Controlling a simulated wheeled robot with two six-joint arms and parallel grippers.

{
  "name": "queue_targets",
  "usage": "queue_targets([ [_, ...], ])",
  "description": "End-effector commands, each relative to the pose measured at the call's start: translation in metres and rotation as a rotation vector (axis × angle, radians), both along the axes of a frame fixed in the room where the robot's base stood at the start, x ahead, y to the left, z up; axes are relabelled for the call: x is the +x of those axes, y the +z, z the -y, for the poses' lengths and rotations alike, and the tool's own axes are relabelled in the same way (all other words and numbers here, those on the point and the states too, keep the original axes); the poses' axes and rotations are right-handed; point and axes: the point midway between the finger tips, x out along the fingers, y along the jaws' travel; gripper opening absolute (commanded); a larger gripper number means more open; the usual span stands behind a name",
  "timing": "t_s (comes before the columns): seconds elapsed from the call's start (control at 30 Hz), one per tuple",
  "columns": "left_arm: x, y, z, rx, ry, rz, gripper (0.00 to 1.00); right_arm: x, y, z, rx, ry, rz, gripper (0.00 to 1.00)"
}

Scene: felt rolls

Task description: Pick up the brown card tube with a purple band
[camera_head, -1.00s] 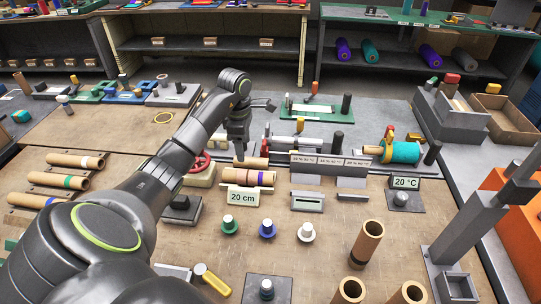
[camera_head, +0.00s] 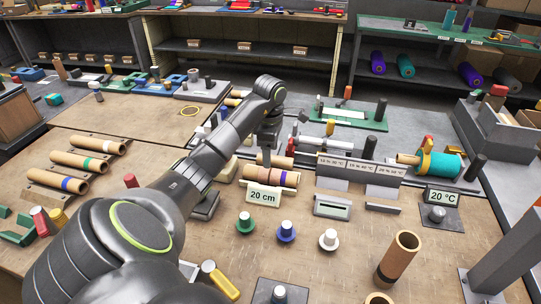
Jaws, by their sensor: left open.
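The brown card tube with a purple band (camera_head: 257,174) lies on its side behind the white "20 cm" sign, which hides part of its lower front. Nothing shows held. My right gripper is out of view.
The "20 cm" sign (camera_head: 263,196) stands in front of the tube. Green, blue and white pegs (camera_head: 286,232) stand nearer. An upright tube (camera_head: 397,258) stands front right.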

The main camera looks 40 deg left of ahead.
Motion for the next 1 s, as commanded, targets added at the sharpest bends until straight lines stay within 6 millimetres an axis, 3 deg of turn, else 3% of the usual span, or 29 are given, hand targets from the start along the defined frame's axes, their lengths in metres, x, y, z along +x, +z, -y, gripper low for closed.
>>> queue_targets([
  [0.03, 0.0, -0.012, 0.0, 0.0, 0.0, 0.0, 0.66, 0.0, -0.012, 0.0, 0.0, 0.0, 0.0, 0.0],
  [0.3, 0.001, -0.041, -0.001, 0.0, 0.0, 0.0, 0.66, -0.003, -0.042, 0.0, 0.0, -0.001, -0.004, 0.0],
  [0.67, 0.001, -0.054, -0.002, 0.0, 0.0, 0.0, 0.66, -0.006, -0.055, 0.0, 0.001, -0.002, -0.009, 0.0],
  [1.0, -0.001, -0.09, -0.005, -0.001, 0.0, -0.003, 0.66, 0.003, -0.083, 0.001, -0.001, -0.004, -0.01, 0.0],
])
